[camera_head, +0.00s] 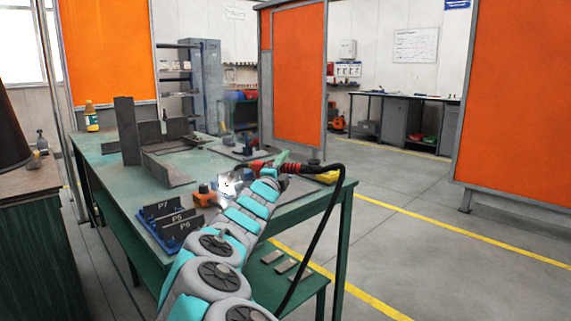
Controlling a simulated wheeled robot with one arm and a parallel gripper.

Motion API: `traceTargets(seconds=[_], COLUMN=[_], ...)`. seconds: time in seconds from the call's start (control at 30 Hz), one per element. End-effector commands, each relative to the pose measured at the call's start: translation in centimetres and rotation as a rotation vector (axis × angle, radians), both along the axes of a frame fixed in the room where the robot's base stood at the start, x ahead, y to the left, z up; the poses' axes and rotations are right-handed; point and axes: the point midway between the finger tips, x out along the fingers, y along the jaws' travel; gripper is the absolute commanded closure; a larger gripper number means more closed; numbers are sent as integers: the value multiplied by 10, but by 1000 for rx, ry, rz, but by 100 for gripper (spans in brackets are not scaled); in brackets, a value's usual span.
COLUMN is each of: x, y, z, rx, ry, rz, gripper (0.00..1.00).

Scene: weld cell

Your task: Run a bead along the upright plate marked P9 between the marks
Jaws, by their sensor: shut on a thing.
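My gripper (282,161) is at the end of my arm over the near right part of the green table. It is shut on a welding torch (259,168) with a red and black body; its black hose loops to the right and down. A jagged bright white patch (228,185) shows left of my arm, below the torch's left end; I cannot tell if it is an arc. No mark P9 can be read. Dark plates marked P7 (163,209) and what look like P5 and P6 stand in a blue rack (173,243) left of my arm. My arm hides part of the table.
The green table (100,150) holds brown-grey angled plates (168,172), a tall dark post (127,130), an orange block (204,197) and a yellow bottle (91,117). Several small metal pieces (286,266) lie on the lower shelf. Open floor lies to the right.

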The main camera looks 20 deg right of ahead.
Motion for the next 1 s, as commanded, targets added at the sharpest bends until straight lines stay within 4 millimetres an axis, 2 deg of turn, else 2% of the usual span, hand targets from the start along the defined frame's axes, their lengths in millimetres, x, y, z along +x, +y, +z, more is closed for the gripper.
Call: traceTargets(seconds=[1.0], x=[-3], y=[6], z=[1], rx=[-1], ry=[-1], rz=[-1], gripper=[100])
